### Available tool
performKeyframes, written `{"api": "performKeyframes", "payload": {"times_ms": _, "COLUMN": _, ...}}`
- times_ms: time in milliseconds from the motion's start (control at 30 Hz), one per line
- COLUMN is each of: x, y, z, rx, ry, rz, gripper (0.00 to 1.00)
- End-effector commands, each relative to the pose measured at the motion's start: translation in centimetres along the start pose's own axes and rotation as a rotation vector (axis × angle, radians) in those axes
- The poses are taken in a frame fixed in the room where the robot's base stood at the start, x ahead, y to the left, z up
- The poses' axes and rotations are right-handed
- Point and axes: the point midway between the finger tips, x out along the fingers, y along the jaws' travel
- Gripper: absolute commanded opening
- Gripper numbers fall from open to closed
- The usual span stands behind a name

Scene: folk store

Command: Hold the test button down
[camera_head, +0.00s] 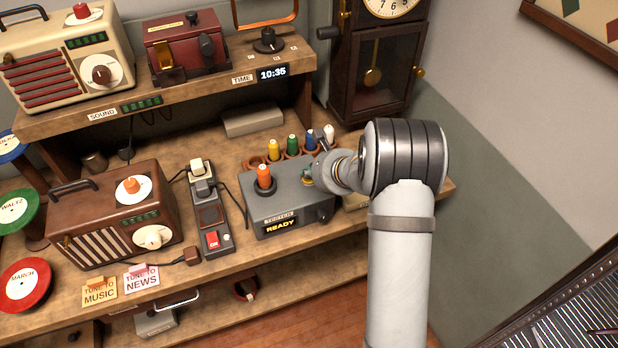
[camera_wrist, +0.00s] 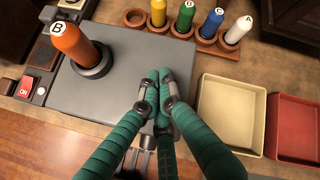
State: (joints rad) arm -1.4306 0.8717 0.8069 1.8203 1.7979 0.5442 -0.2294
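The grey tester box (camera_head: 282,198) sits on the bench with a lit display reading READY (camera_head: 281,226). An orange plug marked B stands upright in the socket on its left side, in the head view (camera_head: 264,178) and in the wrist view (camera_wrist: 72,45). My gripper (camera_head: 308,174) is over the box's right part. In the wrist view its teal fingers (camera_wrist: 161,78) are drawn together at the tips and appear empty. Whether they touch the box is unclear. No test button is clearly visible; the fingers may hide it.
Yellow (camera_wrist: 158,13), green (camera_wrist: 185,17), blue (camera_wrist: 211,23) and white (camera_wrist: 238,30) plugs stand behind the box. Cream (camera_wrist: 229,110) and red (camera_wrist: 296,128) trays lie to the right. A power strip (camera_head: 208,208) with a red ON switch and a brown radio (camera_head: 115,213) are to the left.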

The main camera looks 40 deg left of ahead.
Motion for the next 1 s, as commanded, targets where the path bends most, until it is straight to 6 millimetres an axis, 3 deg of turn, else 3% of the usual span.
{"api": "performKeyframes", "payload": {"times_ms": 1000, "x": 0.52, "y": 0.46, "z": -0.44, "rx": 0.0, "ry": 0.002, "rz": 0.002, "gripper": 0.0}}
